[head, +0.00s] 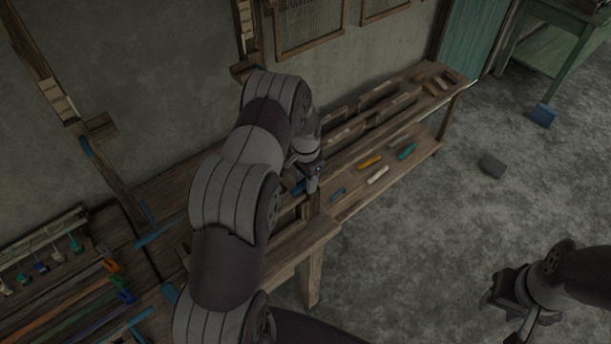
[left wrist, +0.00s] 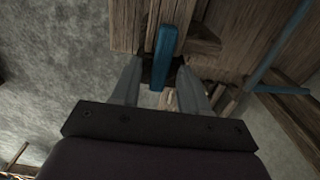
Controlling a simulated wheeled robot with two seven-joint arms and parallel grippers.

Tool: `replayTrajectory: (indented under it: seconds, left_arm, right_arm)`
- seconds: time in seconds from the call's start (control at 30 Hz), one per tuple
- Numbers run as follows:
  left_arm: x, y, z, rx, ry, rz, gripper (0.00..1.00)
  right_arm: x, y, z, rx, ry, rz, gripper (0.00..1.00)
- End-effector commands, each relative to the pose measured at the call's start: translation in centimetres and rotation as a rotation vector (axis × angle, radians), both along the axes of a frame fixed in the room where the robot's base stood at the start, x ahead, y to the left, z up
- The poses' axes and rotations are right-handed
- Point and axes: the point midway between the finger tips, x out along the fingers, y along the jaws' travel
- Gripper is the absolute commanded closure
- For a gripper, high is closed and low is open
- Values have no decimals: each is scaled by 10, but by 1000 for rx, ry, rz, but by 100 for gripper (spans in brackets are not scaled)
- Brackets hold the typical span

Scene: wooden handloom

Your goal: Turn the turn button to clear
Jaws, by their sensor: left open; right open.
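The turn button appears to be the blue bar (left wrist: 164,52) on a wooden post in the left wrist view. It runs lengthwise in that view, its near end between my left fingertips (left wrist: 160,78). The fingers are open on either side of it; I cannot tell whether either touches it. In the head view my left gripper (head: 312,182) is over the front part of the loom, and a bit of blue (head: 298,188) shows beside it. My arm hides much of the loom there. My right gripper (head: 514,308) is open, away from the loom above the floor at lower right.
Loom posts (head: 50,85) stand at left. A grey block (head: 492,165) and a blue block (head: 543,116) lie on open floor.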

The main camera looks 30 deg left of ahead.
Motion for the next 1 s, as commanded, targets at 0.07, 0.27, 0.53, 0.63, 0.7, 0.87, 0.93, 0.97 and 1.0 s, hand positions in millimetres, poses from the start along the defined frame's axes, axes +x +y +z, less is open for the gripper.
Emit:
replayTrajectory:
  seconds: [0.07, 0.27, 0.53, 0.63, 0.7, 0.87, 0.93, 0.97, 1.0]
  left_arm:
    - [0, 0, -1, 1, -1, 0, 55]
    - [0, 0, -1, 1, -1, 0, 72]
    - [0, 0, -1, 1, -1, 2, 100]
    - [0, 0, -1, 1, -1, 12, 100]
    - [0, 0, -1, 1, -1, 30, 100]
    - [0, -1, -2, 0, -2, 103, 100]
    - [0, -2, -2, 0, -3, 152, 100]
    - [0, -2, -2, 0, -3, 174, 100]
    - [0, -3, -2, 1, -4, 208, 100]
  right_arm:
    - [0, 0, 0, 0, 0, 0, 57]
    - [0, 0, 0, 0, 0, 0, 57]
    - [0, 0, 0, 0, 0, 0, 57]
    - [0, 0, -1, 0, 0, 0, 57]
    - [0, 0, -2, 0, 0, 0, 57]
    - [0, 0, -6, 0, 0, 0, 57]
    - [0, 0, -9, 0, 0, 0, 57]
    - [0, 0, -10, 0, 0, 0, 57]
    - [0, 0, -11, 0, 0, 0, 57]
